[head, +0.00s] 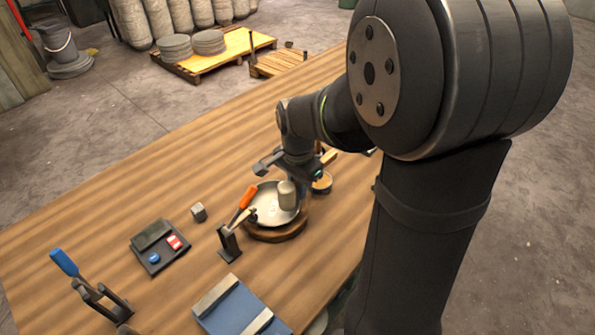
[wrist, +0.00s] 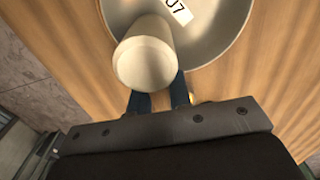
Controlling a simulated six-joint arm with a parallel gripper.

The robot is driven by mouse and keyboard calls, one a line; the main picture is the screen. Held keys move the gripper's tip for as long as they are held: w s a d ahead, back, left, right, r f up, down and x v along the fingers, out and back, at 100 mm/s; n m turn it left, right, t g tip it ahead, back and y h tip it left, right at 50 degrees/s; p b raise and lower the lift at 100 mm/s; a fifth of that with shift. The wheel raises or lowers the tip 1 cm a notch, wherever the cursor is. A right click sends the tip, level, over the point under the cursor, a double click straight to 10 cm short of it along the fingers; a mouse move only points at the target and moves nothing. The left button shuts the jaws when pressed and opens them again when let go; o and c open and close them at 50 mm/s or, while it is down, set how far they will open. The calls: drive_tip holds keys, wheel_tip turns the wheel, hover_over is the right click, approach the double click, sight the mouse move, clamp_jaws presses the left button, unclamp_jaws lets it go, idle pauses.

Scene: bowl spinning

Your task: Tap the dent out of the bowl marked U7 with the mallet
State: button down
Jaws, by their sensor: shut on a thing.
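The shiny metal bowl (head: 268,213) sits on a round wooden base on the table. In the wrist view the bowl (wrist: 222,40) carries a white label (wrist: 175,10); its 7 is clear, and the character before it looks like a U, cut by the edge. My gripper (wrist: 159,98) is shut on the mallet; the handle is mostly hidden. The mallet's pale, round head (wrist: 145,60) shows over the bowl, and in the head view the head (head: 288,195) overlaps the bowl's right side. I cannot tell if it touches. No dent is clearly visible.
An orange-handled clamp (head: 231,238) stands at the bowl's left edge. A control box (head: 150,235) with red and blue buttons, a small grey block (head: 198,212), a blue-handled clamp (head: 95,295) and a blue tray (head: 225,310) lie left and in front. The table's far left is clear.

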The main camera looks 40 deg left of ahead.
drive_tip(key=shift+f, duration=0.5)
drive_tip(key=shift+r, duration=2.55)
drive_tip(key=shift+r, duration=0.75)
drive_tip(key=shift+f, duration=0.75)
drive_tip(key=shift+r, duration=0.7)
